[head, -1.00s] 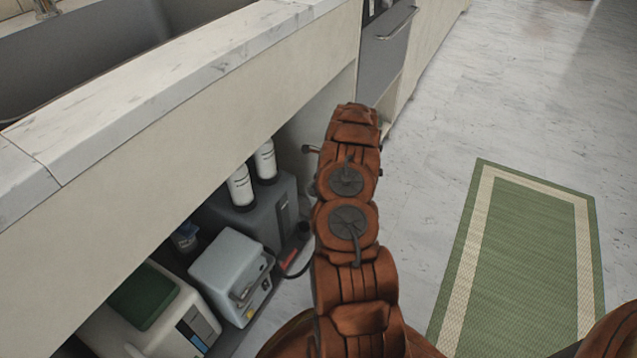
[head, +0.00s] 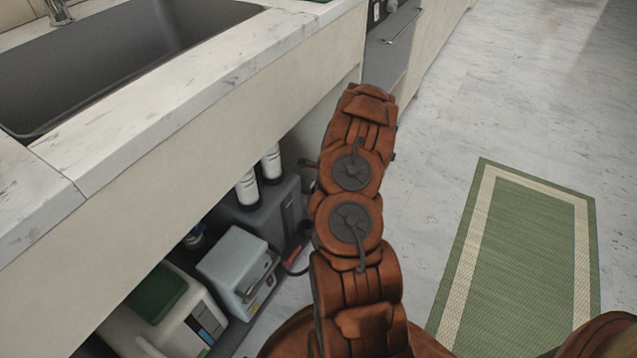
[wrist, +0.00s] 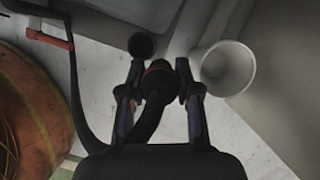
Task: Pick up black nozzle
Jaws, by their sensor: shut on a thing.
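In the wrist view, my gripper (wrist: 159,72) has its two fingers on either side of a black nozzle (wrist: 153,105) with a reddish-orange part near its tip. The fingers are shut on it. The nozzle curves down toward the gripper's body, which hides its lower end. In the head view, my arm covers the gripper and the nozzle, so neither can be made out there.
In the wrist view, a white cup-like cylinder (wrist: 228,68) is right of the fingers and a dark round opening (wrist: 142,45) is just beyond them. A black hose with a red part (wrist: 50,38) is left. In the head view, machines (head: 238,270) fill the space under the counter (head: 190,85); the green mat (head: 522,260) lies right.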

